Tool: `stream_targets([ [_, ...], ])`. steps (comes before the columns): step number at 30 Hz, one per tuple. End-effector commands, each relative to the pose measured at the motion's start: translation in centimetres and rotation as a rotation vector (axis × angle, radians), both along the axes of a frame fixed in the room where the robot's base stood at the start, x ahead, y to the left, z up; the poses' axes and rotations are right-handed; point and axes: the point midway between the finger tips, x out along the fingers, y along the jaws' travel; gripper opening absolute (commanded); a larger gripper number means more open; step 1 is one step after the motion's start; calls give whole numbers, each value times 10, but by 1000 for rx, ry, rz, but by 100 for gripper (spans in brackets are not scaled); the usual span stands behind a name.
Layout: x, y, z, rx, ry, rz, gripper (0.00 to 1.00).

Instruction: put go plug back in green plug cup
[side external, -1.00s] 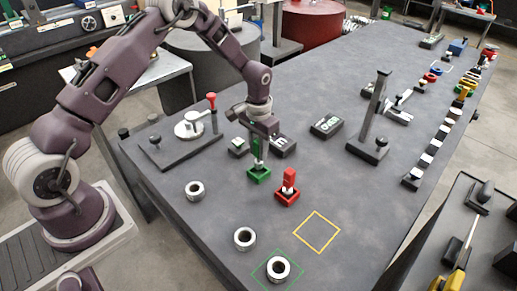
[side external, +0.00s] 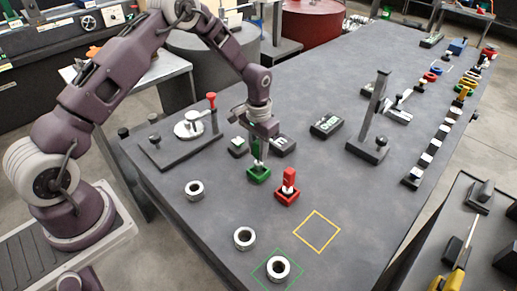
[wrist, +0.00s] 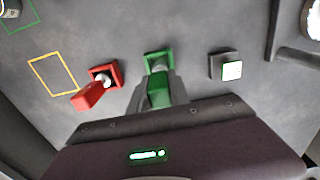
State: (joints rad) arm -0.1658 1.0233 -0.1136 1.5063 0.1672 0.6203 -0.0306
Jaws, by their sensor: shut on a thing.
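The green plug cup (side external: 259,174) stands on the dark table, left of the red cup; it also shows in the wrist view (wrist: 157,60). My gripper (side external: 260,152) is directly above the green cup, pointing down, shut on the go plug, whose green handle (wrist: 159,92) shows between the fingers in the wrist view. The plug's lower end is at the cup's opening. The fingers hide part of it, so I cannot tell how deep it sits.
A red plug (side external: 289,180) stands in a red cup (side external: 287,198) close to the right. Several metal rings, one ring (side external: 194,190) among them, stand toward the front. A yellow outlined square (side external: 317,232) is empty.

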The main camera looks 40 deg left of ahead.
Motion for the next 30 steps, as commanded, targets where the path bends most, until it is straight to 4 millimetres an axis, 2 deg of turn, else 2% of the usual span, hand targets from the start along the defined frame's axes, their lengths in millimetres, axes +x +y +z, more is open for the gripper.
stream_targets([
  [30,0,0,-26,0,0,0,0],
])
